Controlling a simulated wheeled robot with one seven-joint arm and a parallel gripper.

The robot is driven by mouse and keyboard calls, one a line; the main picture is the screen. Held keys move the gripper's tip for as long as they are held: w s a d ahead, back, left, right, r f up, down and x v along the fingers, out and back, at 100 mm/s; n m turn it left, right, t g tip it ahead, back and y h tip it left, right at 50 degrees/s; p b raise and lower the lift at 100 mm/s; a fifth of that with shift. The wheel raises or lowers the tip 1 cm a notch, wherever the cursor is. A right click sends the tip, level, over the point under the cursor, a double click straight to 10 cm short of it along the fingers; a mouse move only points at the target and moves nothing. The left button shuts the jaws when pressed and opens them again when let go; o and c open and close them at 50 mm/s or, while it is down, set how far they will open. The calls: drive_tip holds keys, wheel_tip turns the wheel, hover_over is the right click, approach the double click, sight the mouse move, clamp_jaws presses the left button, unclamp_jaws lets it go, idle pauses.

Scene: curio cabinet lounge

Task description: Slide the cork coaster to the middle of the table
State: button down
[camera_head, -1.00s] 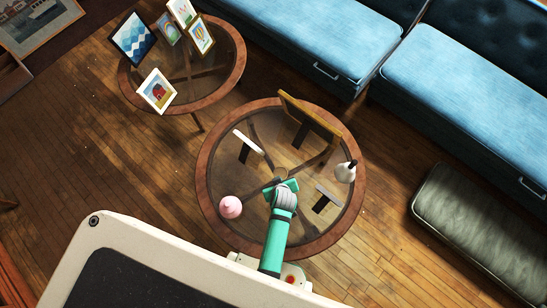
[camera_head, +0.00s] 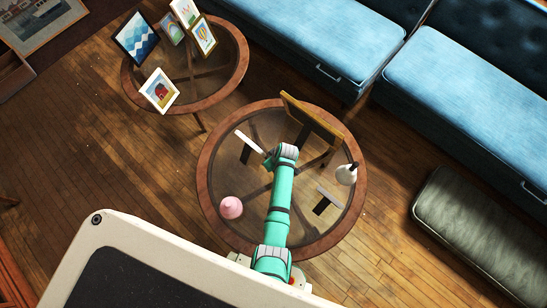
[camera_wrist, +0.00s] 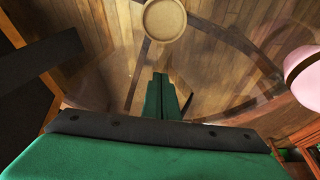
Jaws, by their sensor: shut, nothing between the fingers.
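The round glass table (camera_head: 207,165) has a brown wooden rim and stands in front of me. The cork coaster (camera_wrist: 165,20), a round tan disc with a raised-looking edge, lies on the glass at the top of the wrist view. In the head view I cannot make it out, and my arm covers the middle of the table. My gripper (camera_head: 268,160) is over the table's far-left part in the head view. Its green fingers (camera_wrist: 161,92) are shut and empty in the wrist view, pointing toward the coaster and apart from it in the picture.
On the table are a pink object (camera_head: 231,207), a white frame (camera_head: 249,142), a large yellow-edged frame (camera_head: 312,118), a small frame (camera_head: 329,196) and a white dark-topped object (camera_head: 345,175). A second table (camera_head: 238,72) with pictures stands behind left. Blue sofas (camera_head: 465,90) line the back.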

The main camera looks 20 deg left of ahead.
drive_tip(key=x, duration=0.5)
drive_tip(key=shift+s+d, duration=0.35)
drive_tip(key=shift+d, duration=0.25)
drive_tip(key=shift+s+d, duration=0.3)
drive_tip(key=shift+d, duration=0.3)
drive_tip(key=shift+s+d, duration=0.35)
drive_tip(key=shift+d, duration=0.3)
